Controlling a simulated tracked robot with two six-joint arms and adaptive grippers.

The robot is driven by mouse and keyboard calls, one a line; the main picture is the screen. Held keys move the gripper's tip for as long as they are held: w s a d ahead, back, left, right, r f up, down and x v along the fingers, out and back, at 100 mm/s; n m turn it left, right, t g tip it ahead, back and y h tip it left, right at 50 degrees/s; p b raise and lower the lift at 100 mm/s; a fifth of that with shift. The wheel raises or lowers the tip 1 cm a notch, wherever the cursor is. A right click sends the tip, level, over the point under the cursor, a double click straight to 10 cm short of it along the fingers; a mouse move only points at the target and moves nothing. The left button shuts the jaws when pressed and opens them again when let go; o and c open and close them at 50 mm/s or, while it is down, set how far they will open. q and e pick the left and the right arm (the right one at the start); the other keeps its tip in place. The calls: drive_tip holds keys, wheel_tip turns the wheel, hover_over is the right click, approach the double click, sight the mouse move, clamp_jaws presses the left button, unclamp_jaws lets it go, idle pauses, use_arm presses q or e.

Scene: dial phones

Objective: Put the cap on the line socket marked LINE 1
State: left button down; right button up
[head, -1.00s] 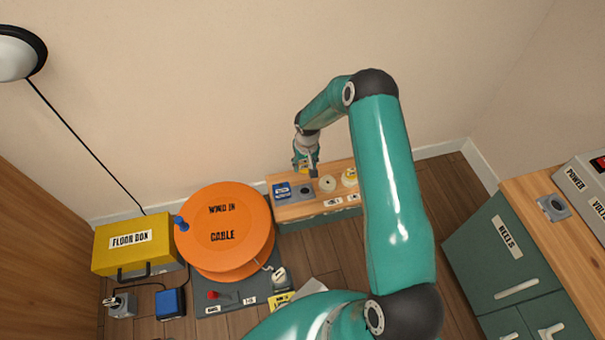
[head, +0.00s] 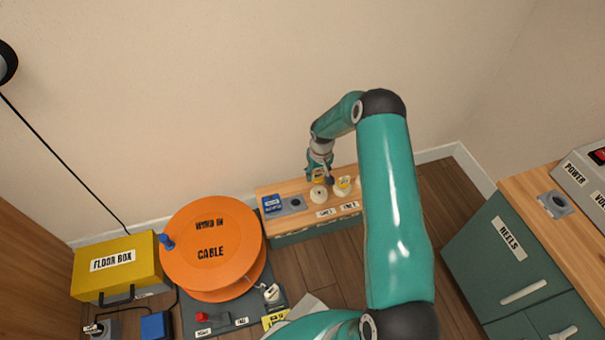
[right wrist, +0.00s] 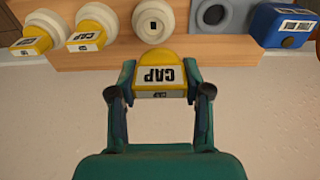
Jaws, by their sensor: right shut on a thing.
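My right gripper (head: 319,179) is shut on a yellow cap (right wrist: 163,76) with a white CAP label. It holds the cap just above the wooden shelf top, by the bare white round socket (head: 318,195). That socket also shows in the right wrist view (right wrist: 155,20), beyond the cap and apart from it. The label in front of it (head: 326,212) seems to read LINE 1, though small. A second white socket (head: 343,190) to its right has a yellow cap on it. The right wrist view shows another capped socket (right wrist: 33,36). My left gripper is out of view.
On the wooden shelf (head: 262,192) are a grey plate with a round recess (head: 292,204) and a blue box (head: 272,205). An orange cable reel (head: 210,240) and yellow floor box (head: 118,265) stand left. My arm hides the shelf's right end.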

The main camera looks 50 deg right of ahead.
drive_tip(key=shift+s+d+f, duration=0.2)
drive_tip(key=shift+d+f, duration=0.25)
drive_tip(key=shift+f, duration=0.25)
drive_tip(key=shift+f+b, duration=0.95)
drive_tip(key=shift+f, duration=0.55)
drive_tip(key=shift+f+b, duration=0.85)
drive_tip(key=shift+f, duration=0.15)
drive_tip(key=shift+s, duration=0.15)
drive_tip(key=shift+f+b, duration=0.7)
drive_tip(key=shift+b, duration=0.05)
drive_tip(key=o, duration=1)
drive_tip(key=shift+c, duration=0.2)
drive_tip(key=shift+c, duration=0.5)
drive_tip(key=shift+c, duration=1.1)
